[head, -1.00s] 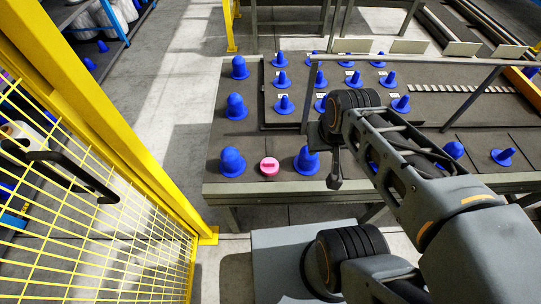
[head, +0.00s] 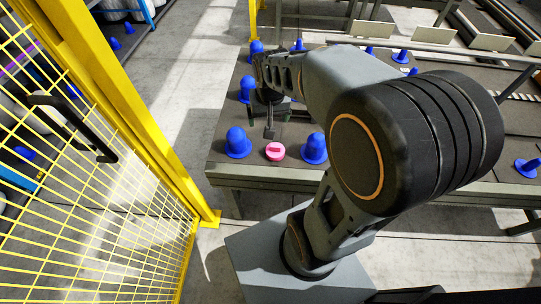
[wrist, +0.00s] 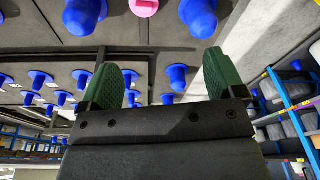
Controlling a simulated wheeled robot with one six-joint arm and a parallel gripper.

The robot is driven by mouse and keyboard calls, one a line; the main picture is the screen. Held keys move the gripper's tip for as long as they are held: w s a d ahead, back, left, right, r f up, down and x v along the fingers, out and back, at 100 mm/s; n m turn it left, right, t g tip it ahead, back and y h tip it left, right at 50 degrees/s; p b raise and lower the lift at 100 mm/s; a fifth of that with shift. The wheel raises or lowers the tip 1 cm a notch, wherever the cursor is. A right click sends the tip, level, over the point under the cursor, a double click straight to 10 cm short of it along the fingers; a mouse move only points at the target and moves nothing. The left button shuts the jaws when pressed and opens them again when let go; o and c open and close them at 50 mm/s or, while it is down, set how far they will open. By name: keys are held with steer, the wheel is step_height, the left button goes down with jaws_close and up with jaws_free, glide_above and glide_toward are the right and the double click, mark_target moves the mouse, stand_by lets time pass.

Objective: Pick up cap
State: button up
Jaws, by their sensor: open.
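The pink cap (head: 275,151) lies on the dark table top near its front edge, between two blue cone-shaped pieces. In the wrist view the cap (wrist: 144,7) shows at the top edge, partly cut off. My gripper (head: 268,114) hangs over the left part of the table, just behind the cap in the head view. In the wrist view its two green-padded fingers (wrist: 163,75) are spread apart with nothing between them. The cap is outside the fingers and apart from them.
A blue piece (head: 237,143) stands left of the cap and another (head: 315,149) right of it. A further blue piece (head: 248,90) is close to my gripper. My arm hides much of the table. A yellow mesh fence (head: 95,200) stands at the left.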

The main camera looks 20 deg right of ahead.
mark_target(275, 146)
steer(key=shift+o, duration=0.9)
steer(key=w+d+f+m+g+b, duration=0.1)
steer(key=w+d+f+b, duration=0.1)
steer(key=f, duration=0.5)
steer(key=w+d+f+m+b, duration=0.2)
steer(key=w+d+f, duration=0.1)
steer(key=w+f, duration=0.2)
step_height(275, 146, down, 2)
steer(key=shift+d+f+g, duration=0.1)
steer(key=shift+d+g, duration=0.1)
steer(key=shift+g, duration=0.2)
steer(key=f, duration=0.5)
steer(key=f+b, duration=0.1)
steer(key=f, duration=0.2)
steer(key=shift+w+d+f, duration=0.15)
steer(key=shift+w+d, duration=0.1)
steer(key=shift+w, duration=0.05)
steer(key=shift+s+d+f+b, duration=0.1)
steer(key=shift+f+b, duration=0.1)
steer(key=shift+f, duration=1.45)
steer(key=shift+s+d+f+b, duration=0.1)
steer(key=shift+f+b, duration=0.05)
steer(key=shift+f, duration=1.5)
steer(key=c, duration=0.7)
steer(key=shift+c, duration=0.2)
steer(key=shift+r, duration=0.1)
